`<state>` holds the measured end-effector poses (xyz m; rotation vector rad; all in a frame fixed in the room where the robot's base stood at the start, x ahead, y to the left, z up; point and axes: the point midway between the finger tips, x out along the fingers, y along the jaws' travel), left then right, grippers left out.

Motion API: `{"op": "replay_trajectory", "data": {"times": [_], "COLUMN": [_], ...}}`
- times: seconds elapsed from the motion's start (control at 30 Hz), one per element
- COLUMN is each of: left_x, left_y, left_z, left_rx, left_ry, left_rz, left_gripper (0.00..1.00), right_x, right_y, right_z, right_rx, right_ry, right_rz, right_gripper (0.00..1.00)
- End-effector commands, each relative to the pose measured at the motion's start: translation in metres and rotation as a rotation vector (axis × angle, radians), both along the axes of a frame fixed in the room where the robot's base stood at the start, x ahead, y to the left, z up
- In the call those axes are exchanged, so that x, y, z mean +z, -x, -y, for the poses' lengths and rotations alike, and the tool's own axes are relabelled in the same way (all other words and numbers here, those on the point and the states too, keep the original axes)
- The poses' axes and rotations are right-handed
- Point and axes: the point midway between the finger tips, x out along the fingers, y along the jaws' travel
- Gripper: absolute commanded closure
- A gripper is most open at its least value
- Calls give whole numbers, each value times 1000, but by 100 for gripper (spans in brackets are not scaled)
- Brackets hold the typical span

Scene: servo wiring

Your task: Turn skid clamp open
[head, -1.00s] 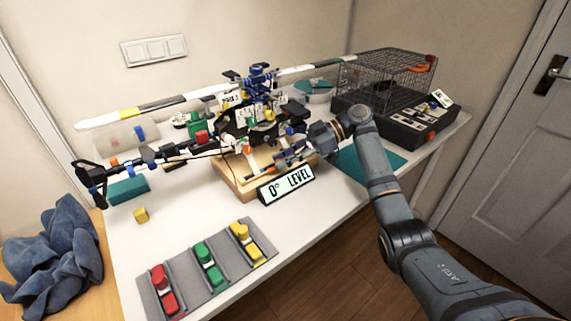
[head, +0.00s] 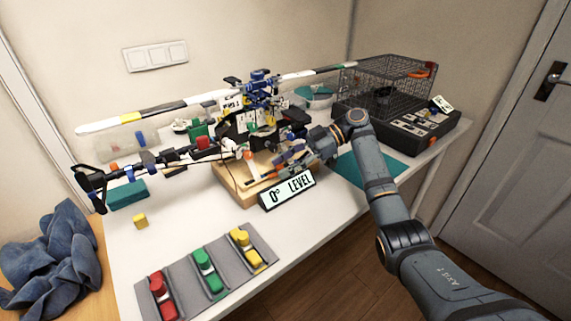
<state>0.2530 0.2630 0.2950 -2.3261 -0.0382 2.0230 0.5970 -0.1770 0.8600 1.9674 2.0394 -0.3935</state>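A model helicopter (head: 262,112) stands on a wooden base (head: 236,196) at the middle of the white table. Small orange-and-white parts (head: 248,154) show low at its skids, above the base. Which of these is the skid clamp, and how it is turned, is too small to tell. My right gripper (head: 284,162) reaches in from the right, low beside the helicopter's front and above the base. Its fingers overlap dark parts there, so its opening and any contact are unclear. My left gripper is not in view.
A "0° LEVEL" display (head: 288,190) stands at the base's front edge. A grey tray (head: 180,277) with red, green and yellow pieces lies at front left, near a yellow cube (head: 140,221). A wire cage (head: 388,83) stands at back right.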

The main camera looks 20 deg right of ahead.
Motion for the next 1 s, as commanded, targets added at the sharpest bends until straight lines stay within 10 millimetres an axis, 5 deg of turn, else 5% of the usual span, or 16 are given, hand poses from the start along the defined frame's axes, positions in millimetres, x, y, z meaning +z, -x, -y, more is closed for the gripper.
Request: {"op": "replay_trajectory", "data": {"times": [0.17,0.6,1.0], "left_x": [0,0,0], "left_y": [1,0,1], "left_z": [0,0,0], "left_rx": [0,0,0], "left_ry": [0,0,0], "left_rz": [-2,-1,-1], "left_gripper": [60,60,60], "right_x": [2,27,29], "right_y": [0,-3,-2], "right_z": [3,66,70], "right_rx": [-1,-1,-1], "right_ry": [0,-1,1], "right_rz": [2,-1,0], "right_gripper": [58,58,59]}}
